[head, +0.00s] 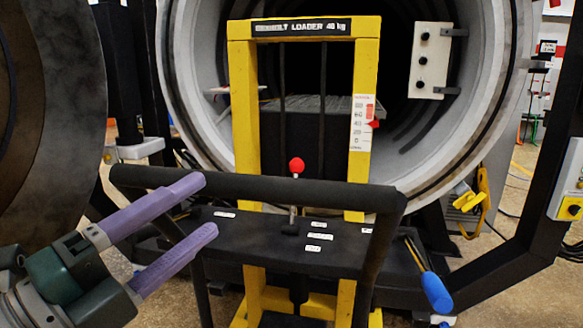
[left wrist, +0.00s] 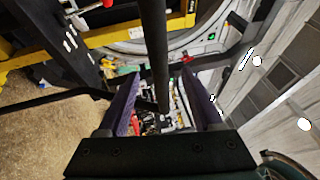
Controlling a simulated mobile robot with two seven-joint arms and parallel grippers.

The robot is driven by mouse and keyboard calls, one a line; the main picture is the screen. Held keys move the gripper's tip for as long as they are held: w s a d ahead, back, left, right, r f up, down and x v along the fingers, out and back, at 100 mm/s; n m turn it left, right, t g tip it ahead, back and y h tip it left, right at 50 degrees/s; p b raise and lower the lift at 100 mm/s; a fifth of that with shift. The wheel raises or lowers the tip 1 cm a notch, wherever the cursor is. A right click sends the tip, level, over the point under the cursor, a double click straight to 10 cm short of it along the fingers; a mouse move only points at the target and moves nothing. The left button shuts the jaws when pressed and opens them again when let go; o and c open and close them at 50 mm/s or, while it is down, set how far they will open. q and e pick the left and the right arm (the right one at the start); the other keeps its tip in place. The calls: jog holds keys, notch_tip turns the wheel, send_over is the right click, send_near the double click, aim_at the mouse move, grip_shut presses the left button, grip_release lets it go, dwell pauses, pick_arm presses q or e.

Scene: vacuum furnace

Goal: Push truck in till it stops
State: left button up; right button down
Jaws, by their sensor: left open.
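The truck is a yellow-framed loader (head: 243,110) with a sign reading "LOADER 40 kg". It stands upright before the open round furnace mouth (head: 500,110). Its black push handle (head: 300,188) runs across the near side. My left gripper (head: 209,206) is open, with its purple fingers at the left part of the handle. In the left wrist view, a black bar (left wrist: 157,60) runs down between the open fingers (left wrist: 165,105), with gaps on both sides. How deep the bar sits between them I cannot tell. My right gripper is not in view.
A red-knobbed lever (head: 296,166) rises from the truck's black deck (head: 265,235). A blue-handled tool (head: 436,292) hangs at the right. The dark round furnace door (head: 60,110) stands close on the left. A black post (head: 530,180) rises at the right.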

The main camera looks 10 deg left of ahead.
pick_arm(q)
jog(key=x, duration=0.9)
jog(key=shift+w, duration=0.35)
jog(key=shift+d+f, duration=0.1)
jog(key=shift+d, duration=0.05)
grip_shut()
dwell(0.9)
